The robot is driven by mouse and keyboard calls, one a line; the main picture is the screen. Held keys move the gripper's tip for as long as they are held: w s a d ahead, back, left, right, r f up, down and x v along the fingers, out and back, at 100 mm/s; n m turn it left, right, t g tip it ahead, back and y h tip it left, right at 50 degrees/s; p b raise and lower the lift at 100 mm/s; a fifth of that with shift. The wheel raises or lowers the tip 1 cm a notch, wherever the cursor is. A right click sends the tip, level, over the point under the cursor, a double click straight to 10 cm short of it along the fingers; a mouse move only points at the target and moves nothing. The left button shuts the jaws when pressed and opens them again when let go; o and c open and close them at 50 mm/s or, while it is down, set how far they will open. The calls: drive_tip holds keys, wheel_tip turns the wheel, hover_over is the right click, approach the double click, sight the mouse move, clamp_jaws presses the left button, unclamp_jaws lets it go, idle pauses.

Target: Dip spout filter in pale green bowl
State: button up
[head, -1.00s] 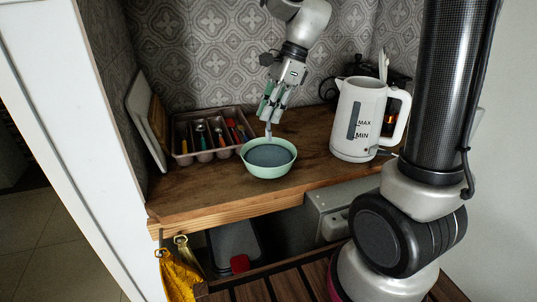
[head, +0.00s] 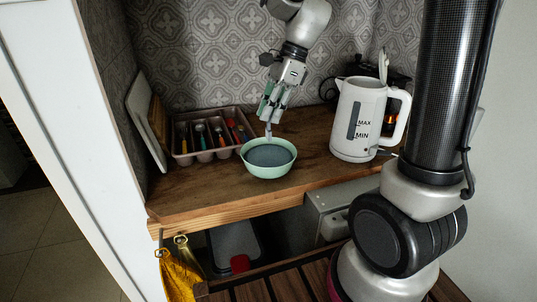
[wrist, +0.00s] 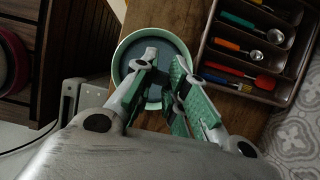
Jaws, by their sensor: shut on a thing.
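The pale green bowl (head: 268,170) stands on the wooden counter and holds a dark grey-blue liquid or filling. It also shows in the wrist view (wrist: 120,54). My gripper (head: 270,112) is above the bowl's back rim, pointing down, with its green-padded fingers closed on a small pale grey piece, the spout filter (head: 268,130). In the wrist view the spout filter (wrist: 150,55) sticks out past my fingertips over the bowl's inside. Its lower end is at or just above the dark surface; I cannot tell whether it touches.
A cutlery tray (head: 181,160) with several coloured-handled utensils stands close behind and left of the bowl. A white kettle (head: 355,125) stands to the right. Cutting boards (head: 146,120) lean on the left wall. The counter's front (head: 200,200) is clear.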

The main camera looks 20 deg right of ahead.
drive_tip(key=shift+r, duration=2)
